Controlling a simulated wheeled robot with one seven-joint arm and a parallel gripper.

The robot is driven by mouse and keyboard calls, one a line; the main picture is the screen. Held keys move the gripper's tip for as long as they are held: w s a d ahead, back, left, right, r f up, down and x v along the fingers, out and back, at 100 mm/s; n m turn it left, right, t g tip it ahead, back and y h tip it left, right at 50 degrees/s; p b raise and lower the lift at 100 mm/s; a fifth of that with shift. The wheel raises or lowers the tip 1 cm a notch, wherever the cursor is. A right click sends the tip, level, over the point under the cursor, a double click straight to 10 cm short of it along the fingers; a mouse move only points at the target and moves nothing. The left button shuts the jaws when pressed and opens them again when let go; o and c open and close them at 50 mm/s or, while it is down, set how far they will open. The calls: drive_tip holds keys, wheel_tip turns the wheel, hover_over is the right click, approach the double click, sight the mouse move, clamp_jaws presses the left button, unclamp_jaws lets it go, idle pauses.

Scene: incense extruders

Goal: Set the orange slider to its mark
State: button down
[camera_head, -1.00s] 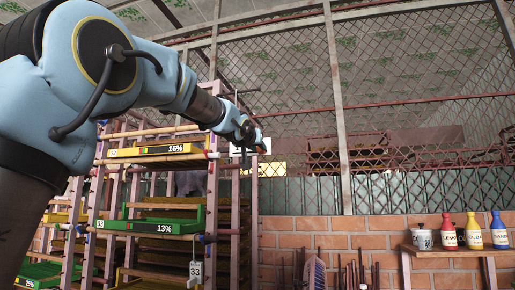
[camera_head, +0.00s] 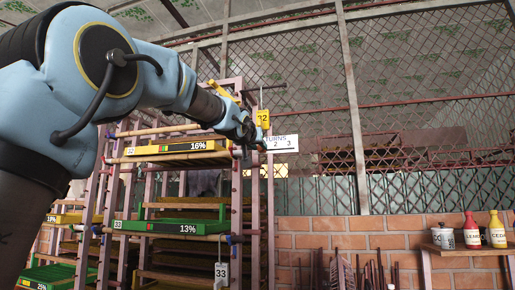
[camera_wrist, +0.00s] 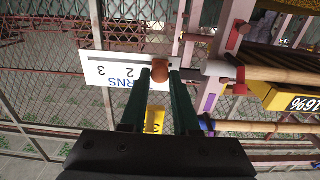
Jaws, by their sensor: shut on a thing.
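The orange slider (camera_wrist: 161,70) is a small rounded orange-brown knob in the wrist view. It sits at the edge of a white scale plate (camera_wrist: 112,70) with "TURNS" and the numerals 2 and 3. The plate also shows in the head view (camera_head: 285,142), beside the rack's upper right post. My gripper (camera_wrist: 160,76) has its two dark green fingertips on either side of the slider and is shut on it. In the head view my gripper (camera_head: 251,143) is at the plate's left end. Part of the scale is hidden.
The rack holds a yellow tray (camera_head: 178,148) marked 16% and a green tray (camera_head: 172,228) marked 13%. A rail with a red-brown collar (camera_wrist: 236,73) is close right of my fingers. A shelf (camera_head: 470,251) with a pot and bottles stands at right.

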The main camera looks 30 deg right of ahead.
drive_tip(key=shift+w+a, duration=0.15)
drive_tip(key=shift+a, duration=0.05)
drive_tip(key=c, duration=0.7)
unclamp_jaws()
drive_tip(key=shift+o, duration=0.2)
drive_tip(key=b+v, duration=0.4)
drive_tip(key=v, duration=0.6)
drive_tip(key=shift+s+a, duration=0.3)
